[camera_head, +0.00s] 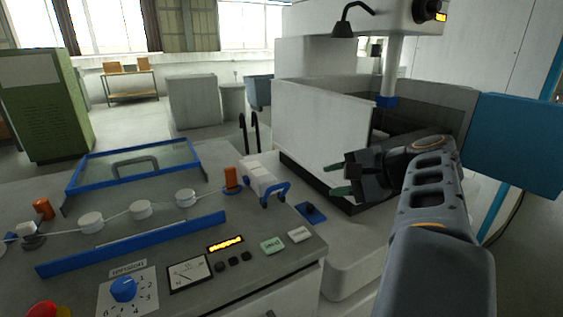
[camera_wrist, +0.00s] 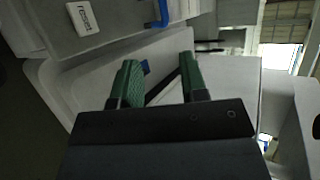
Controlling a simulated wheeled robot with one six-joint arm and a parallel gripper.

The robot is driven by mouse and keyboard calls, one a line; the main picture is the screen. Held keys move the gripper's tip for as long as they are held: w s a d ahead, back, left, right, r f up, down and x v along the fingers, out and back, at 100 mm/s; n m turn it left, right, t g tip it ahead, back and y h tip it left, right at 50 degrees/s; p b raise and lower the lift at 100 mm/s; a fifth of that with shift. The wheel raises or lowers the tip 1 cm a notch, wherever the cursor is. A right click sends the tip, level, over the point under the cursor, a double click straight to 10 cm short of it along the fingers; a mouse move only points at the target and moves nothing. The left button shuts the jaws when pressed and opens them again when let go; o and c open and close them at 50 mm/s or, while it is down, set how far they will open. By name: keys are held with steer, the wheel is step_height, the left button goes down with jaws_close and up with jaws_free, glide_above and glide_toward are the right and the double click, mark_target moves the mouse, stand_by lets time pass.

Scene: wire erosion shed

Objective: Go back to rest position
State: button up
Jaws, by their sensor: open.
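My gripper (camera_head: 337,179) is in front of the white machine tank, to the right of the control panel, with its fingers pointing left. In the wrist view my gripper (camera_wrist: 157,72) shows two green fingers set apart, with nothing between them. It is open and empty. It touches nothing that I can see.
The control panel (camera_head: 240,290) carries a blue tension knob (camera_head: 123,289), a gauge, buttons, white rollers and a blue-framed clear cover (camera_head: 135,165). The white tank (camera_head: 320,135) stands close behind my gripper. A blue panel (camera_head: 515,143) is at the right. Open floor lies behind.

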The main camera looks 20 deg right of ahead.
steer(key=s+a+f+n+g+h+p, duration=0.2)
steer(key=a+n+g+h+p, duration=0.1)
steer(key=a+n+p, duration=0.4)
steer(key=s+a+f+n+g+h+p, duration=0.2)
steer(key=a+n+g+h+p, duration=0.1)
steer(key=a+n+p, duration=0.5)
steer(key=g+p, duration=0.1)
steer(key=p, duration=0.2)
steer(key=shift+f, duration=0.2)
